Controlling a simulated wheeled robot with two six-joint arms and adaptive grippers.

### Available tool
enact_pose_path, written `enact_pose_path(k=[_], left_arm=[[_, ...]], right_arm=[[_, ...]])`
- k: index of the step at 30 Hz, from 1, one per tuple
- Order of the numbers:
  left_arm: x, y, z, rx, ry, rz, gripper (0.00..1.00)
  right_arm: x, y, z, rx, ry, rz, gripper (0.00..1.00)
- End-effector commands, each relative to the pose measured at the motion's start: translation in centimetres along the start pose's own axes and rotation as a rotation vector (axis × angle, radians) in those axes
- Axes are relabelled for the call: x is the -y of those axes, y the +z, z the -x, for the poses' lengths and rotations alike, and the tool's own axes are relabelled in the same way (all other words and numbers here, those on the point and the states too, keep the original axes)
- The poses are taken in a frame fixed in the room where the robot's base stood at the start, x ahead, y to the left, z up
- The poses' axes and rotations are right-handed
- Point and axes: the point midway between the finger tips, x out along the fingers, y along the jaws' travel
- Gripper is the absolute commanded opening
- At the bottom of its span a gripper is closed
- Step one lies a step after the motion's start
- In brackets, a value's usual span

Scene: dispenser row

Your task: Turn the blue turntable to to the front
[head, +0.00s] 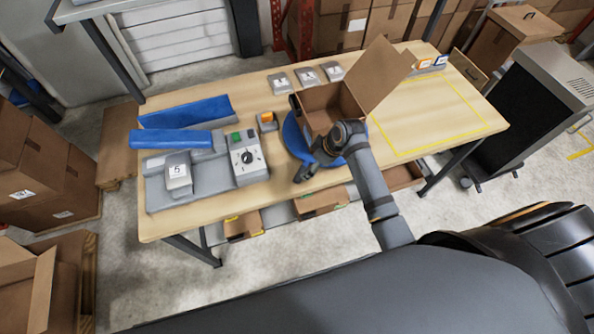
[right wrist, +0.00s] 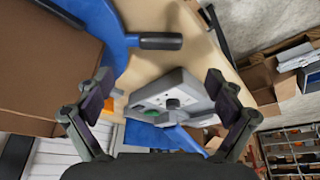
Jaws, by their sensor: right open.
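The blue turntable (head: 293,140) is a round disc on the wooden table. An open cardboard box (head: 322,107) stands on it with a flap raised to the right. A dark handle (head: 294,104) shows at its far left side. My right gripper (head: 312,162) is at the turntable's near side, partly hiding the rim. In the right wrist view the open right gripper (right wrist: 160,98) has nothing between its fingers. A black handle (right wrist: 160,40) on a blue arm of the turntable (right wrist: 105,25) lies beyond the fingertips, apart from them. My left gripper is not in view.
A grey control unit with a dial (head: 247,157) and blue trays (head: 185,112) are left of the turntable. Small grey labelled blocks (head: 306,75) stand behind. The yellow-outlined area (head: 440,115) on the right is clear. Cartons (head: 320,201) are under the near table edge.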

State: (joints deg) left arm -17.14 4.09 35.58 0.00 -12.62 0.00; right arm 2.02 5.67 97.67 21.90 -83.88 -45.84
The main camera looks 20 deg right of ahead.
Motion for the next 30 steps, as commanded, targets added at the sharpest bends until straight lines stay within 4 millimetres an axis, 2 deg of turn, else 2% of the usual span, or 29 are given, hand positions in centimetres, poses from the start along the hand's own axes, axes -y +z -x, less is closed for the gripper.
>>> enact_pose_path(k=[9,13,18,25,30], left_arm=[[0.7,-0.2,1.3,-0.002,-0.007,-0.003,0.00],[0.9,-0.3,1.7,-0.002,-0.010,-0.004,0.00],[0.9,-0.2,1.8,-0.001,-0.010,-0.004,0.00],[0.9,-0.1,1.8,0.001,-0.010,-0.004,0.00],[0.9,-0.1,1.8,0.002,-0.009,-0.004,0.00]], right_arm=[[0.1,-0.1,-6.6,0.002,-0.004,-0.004,0.93],[0.1,-0.1,-8.2,0.001,-0.001,-0.003,0.93],[0.1,0.0,-9.2,0.001,0.000,-0.002,0.93],[0.1,0.0,-9.3,0.001,0.001,-0.002,0.93],[0.1,0.1,-9.3,0.001,0.000,-0.003,0.72]])
